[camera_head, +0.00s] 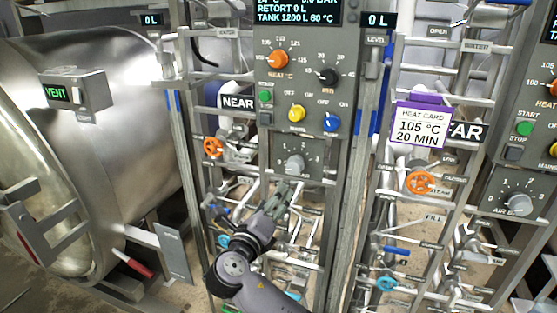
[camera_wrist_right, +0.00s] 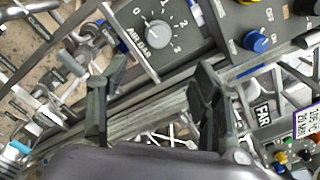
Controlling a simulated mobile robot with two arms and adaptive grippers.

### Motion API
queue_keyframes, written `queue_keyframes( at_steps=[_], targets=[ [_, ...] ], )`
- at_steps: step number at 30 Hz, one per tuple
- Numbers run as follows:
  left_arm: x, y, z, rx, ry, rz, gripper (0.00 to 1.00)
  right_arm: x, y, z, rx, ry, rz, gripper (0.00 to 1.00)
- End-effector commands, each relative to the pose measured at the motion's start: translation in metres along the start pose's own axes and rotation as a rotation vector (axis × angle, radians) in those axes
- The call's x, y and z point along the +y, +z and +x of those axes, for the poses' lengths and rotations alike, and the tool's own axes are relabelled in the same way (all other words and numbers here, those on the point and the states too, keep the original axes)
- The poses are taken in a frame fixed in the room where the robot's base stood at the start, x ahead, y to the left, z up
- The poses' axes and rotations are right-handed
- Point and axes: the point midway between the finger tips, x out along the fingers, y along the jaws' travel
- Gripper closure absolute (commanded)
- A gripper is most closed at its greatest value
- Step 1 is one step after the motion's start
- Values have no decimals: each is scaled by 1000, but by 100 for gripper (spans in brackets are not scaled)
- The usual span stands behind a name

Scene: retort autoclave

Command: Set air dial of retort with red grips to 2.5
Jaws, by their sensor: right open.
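The grey air dial (camera_head: 294,163) sits on the lower panel of the near control column. It shows larger in the right wrist view (camera_wrist_right: 158,33), with the words AIR BAR and numbers 0 to 3 around it. Its exact pointer reading is unclear. My right gripper (camera_head: 277,198) is just below the dial in the head view. In the right wrist view its two fingers (camera_wrist_right: 155,78) are spread, with nothing between them, and the dial lies beyond them, apart. A red grip (camera_head: 139,267) shows on a lever at the steel retort (camera_head: 125,110) on the left. My left gripper is out of view.
Orange valve wheels (camera_head: 213,148) and metal pipework flank the column. A second panel with another air dial (camera_head: 519,205) stands at the right.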

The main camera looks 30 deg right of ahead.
Motion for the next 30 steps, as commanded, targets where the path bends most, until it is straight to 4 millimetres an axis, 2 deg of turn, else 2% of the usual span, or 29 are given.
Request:
queue_keyframes(
  at_steps=[5,21,25,30],
  targets=[
    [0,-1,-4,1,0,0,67,-1,0,22,1,-4,-6,41],
    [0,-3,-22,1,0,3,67,0,0,137,1,-1,-3,41],
    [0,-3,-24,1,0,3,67,0,0,156,2,0,-2,41],
    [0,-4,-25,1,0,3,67,1,-1,169,1,2,-1,41]
  ],
)
